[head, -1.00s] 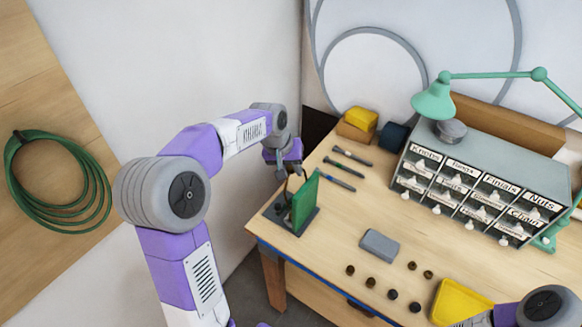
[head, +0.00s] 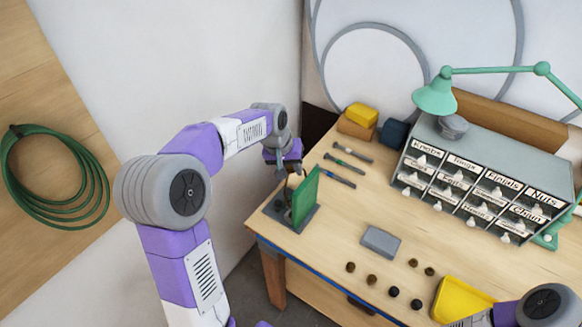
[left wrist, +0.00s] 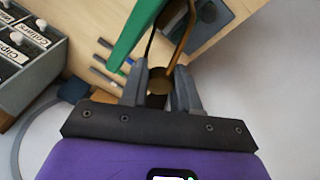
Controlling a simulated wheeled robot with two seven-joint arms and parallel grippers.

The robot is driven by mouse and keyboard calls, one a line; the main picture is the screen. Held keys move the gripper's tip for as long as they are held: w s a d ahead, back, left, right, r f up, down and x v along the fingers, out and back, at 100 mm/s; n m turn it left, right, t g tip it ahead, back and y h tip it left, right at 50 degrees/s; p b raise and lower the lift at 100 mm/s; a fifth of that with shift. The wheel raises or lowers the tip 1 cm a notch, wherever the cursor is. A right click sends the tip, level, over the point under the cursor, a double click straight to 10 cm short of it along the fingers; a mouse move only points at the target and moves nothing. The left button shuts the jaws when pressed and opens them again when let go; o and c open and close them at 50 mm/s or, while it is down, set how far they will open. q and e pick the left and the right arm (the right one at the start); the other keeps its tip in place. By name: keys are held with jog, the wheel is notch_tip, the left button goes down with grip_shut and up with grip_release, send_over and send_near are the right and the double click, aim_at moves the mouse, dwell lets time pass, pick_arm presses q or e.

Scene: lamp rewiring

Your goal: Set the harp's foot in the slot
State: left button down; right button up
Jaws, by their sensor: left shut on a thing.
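The harp is a thin brass-brown loop (left wrist: 183,38) in the left wrist view, running up from between my fingers. My left gripper (left wrist: 159,82) is shut on its near end. In the head view my left gripper (head: 289,170) is over the left corner of the bench, just above a dark base (head: 305,219) and beside an upright green panel (head: 305,198). The green panel also shows in the left wrist view (left wrist: 134,32). The harp's foot and the slot are hidden or too small to tell. My right gripper is out of view.
Several slim tools (head: 340,170) lie behind the base. A grey block (head: 380,242), several small dark knobs and a yellow tray (head: 462,300) lie to the right. A labelled drawer cabinet (head: 480,185) and a green lamp (head: 436,97) stand at the back.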

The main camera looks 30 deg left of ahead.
pick_arm(q)
jog(key=shift+f, duration=0.25)
dwell(0.5)
jog(key=c, duration=0.8)
grip_release()
jog(key=shift+o, duration=0.2)
jog(key=shift+r, duration=0.45)
jog(key=v, duration=0.6)
jog(key=shift+s+r, duration=0.25)
jog(key=shift+s, duration=0.05)
jog(key=shift+a, duration=0.2)
jog(key=d+p+v, duration=0.1)
jog(key=p+v, duration=0.6)
jog(key=v, duration=0.1)
jog(key=shift+w+a+r+p, duration=0.2)
jog(key=shift+a+r+p, duration=0.15)
jog(key=shift+r, duration=0.2)
